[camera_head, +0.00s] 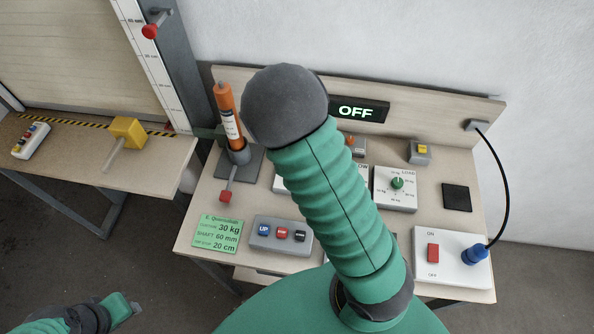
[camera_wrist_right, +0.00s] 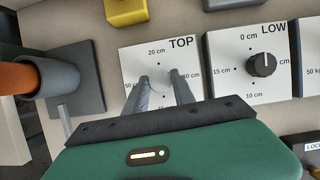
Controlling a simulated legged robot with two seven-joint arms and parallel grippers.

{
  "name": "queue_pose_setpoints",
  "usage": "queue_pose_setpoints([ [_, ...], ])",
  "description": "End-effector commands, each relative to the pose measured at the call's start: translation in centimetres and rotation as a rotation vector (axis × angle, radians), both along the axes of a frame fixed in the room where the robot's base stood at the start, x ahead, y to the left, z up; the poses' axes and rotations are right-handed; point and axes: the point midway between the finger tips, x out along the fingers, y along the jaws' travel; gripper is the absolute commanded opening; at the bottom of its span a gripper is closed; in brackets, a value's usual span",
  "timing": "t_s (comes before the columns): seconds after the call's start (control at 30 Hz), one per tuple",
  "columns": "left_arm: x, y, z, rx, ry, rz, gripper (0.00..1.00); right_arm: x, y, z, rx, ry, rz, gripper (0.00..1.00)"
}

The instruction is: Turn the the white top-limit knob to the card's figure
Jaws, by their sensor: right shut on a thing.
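The white top-limit knob (camera_wrist_right: 163,77) sits on the TOP panel (camera_wrist_right: 129,62) in the right wrist view. My right gripper (camera_wrist_right: 162,80) has one finger on each side of the knob and is shut on it. Its pointing direction is too unclear to tell. In the head view my right arm hides this panel and gripper. The green card (camera_head: 216,236) reads 30 kg, 60 mm and 20 cm. My left gripper (camera_head: 130,305) is at the lower left, its fingers unclear.
The LOW panel with a black knob (camera_wrist_right: 261,64) is close to the right. The LOAD panel (camera_head: 396,189) has a green knob. A grey stand (camera_wrist_right: 75,75) holds an orange cylinder (camera_head: 227,107). A button box (camera_head: 281,235) and a red switch (camera_head: 433,252) are nearer. The display (camera_head: 357,110) reads OFF.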

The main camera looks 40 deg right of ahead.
Motion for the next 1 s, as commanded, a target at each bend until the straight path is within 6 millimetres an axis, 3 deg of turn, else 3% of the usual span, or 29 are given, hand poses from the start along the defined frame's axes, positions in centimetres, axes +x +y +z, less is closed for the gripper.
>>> queue_pose_setpoints([
  [0.1, 0.0, 0.0, -1.3, 0.000, 0.000, 0.000, 0.36, 0.3, -0.1, -0.2, 0.000, -0.009, 0.093, 0.00],
  [0.43, 0.0, 0.0, -2.6, 0.000, 0.000, 0.000, 0.36, 0.2, -0.2, 0.1, -0.001, -0.008, 0.288, 0.00],
  [1.0, 0.0, 0.0, -2.9, 0.000, 0.000, 0.000, 0.36, 0.2, -0.2, 0.2, -0.002, -0.007, 0.358, 0.00],
])
